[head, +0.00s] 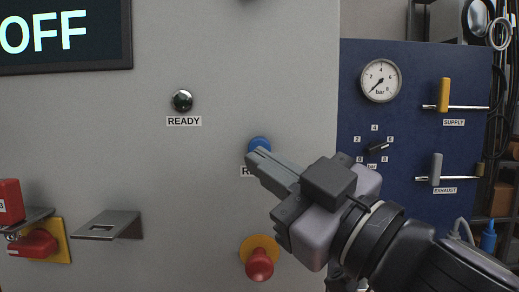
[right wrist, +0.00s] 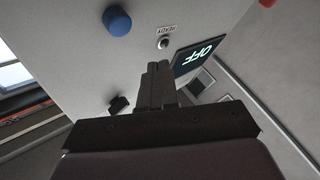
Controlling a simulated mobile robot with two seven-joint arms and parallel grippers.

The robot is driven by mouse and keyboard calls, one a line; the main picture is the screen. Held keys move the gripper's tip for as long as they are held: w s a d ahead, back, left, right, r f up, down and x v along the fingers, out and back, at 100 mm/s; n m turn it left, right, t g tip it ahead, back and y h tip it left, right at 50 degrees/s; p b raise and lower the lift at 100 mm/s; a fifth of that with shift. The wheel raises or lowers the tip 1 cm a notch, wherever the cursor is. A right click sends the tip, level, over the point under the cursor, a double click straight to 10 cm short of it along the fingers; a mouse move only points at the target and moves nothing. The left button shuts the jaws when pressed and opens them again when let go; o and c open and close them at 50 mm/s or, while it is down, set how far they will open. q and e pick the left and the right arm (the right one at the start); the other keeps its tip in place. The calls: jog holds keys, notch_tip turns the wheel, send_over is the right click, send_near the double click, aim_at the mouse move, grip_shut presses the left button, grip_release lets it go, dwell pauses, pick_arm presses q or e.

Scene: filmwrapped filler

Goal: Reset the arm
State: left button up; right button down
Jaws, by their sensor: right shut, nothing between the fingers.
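My right gripper (head: 262,158) is shut and empty, its fingers together in front of the grey panel. In the head view its tips overlap the lower part of a blue button (head: 259,144) and partly hide the label below it. In the right wrist view the gripper (right wrist: 159,68) points at the panel, and the blue button (right wrist: 117,20) stands apart, up and left of the tips. I cannot tell any contact from the head view alone. My left gripper is not in view.
The grey panel (head: 200,200) carries an OFF display (head: 60,35), a dark READY lamp (head: 182,101), a red mushroom button (head: 259,264), a metal bracket (head: 108,223) and a red switch (head: 35,243). A blue board (head: 410,220) at right holds a gauge (head: 381,80) and valves.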

jog(key=d+f+m+g+h, duration=0.1)
jog(key=d+f+m+h, duration=0.25)
jog(key=f, duration=0.65)
jog(key=w+d+f+m+g+h, duration=0.1)
jog(key=d+f+m+h, duration=0.25)
jog(key=f, duration=0.65)
jog(key=d+f+m+g+h, duration=0.1)
jog(key=d+f+m+h, duration=0.3)
jog(key=f, duration=0.7)
jog(key=s+d+f+m+g+h, duration=0.1)
jog(key=s+d+f+g+h, duration=0.1)
jog(key=s+d+f+g, duration=0.6)
jog(key=s+d+f+g+h, duration=0.1)
jog(key=s+d+f, duration=0.2)
jog(key=s+f, duration=0.85)
jog(key=w+a+f+t+y, duration=0.1)
jog(key=w+a+f+t, duration=0.2)
jog(key=w+f+t, duration=0.3)
jog(key=shift+w+f+t+y, duration=0.3)
jog(key=shift+f+t, duration=0.2)
jog(key=shift+f, duration=0.85)
